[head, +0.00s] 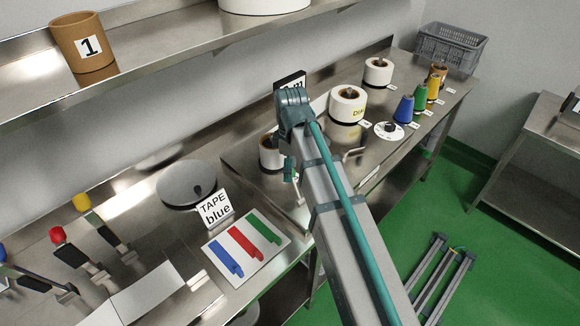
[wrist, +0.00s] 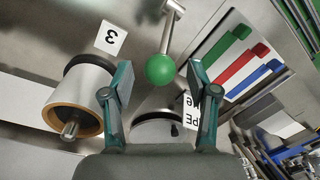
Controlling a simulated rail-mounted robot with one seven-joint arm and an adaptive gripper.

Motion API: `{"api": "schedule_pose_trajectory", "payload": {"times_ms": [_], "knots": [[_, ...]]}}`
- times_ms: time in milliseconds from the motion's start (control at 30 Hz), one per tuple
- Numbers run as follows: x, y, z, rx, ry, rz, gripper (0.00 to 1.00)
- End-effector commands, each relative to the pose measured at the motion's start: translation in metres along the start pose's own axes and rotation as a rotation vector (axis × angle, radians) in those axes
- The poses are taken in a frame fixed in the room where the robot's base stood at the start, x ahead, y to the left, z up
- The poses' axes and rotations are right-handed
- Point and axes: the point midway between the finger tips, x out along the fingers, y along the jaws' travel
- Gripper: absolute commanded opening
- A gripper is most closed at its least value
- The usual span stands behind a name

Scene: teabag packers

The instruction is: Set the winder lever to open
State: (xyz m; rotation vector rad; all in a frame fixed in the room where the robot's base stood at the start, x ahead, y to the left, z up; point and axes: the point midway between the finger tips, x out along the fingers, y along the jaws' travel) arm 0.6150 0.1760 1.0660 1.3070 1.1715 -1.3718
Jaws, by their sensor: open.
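A lever with a green ball knob (wrist: 160,69) shows in the wrist view, at the top middle. Its metal rod runs up from the knob to a joint near the top edge. My gripper (wrist: 160,82) is open, with one teal finger on each side of the picture. The knob appears between and just beyond the fingertips, with visible gaps on both sides. I cannot tell the exact depth between them. In the head view my arm hides most of this area, and I cannot clearly make out the knob there.
A roll with an orange rim (wrist: 80,97) sits left of my gripper, near a "3" label (wrist: 111,38). A TAPE blue sign (head: 215,207) and a colour chart (head: 246,249) stand close by. Levers with red (head: 57,235) and yellow (head: 81,202) knobs are at lower left.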

Motion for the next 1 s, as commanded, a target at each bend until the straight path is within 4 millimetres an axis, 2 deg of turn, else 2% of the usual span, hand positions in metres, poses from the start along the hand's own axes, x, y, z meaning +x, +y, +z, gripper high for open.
{"api": "schedule_pose_trajectory", "payload": {"times_ms": [367,467,733,1000], "knots": [[0.0046,0.0001,-0.0001,0.000,0.000,0.001,0.59],[0.0046,0.0001,0.0000,0.000,0.000,0.001,0.46],[0.0045,0.0000,0.0000,0.000,0.000,0.000,0.01],[0.0045,-0.0002,-0.0002,-0.001,0.001,0.001,0.00]]}}
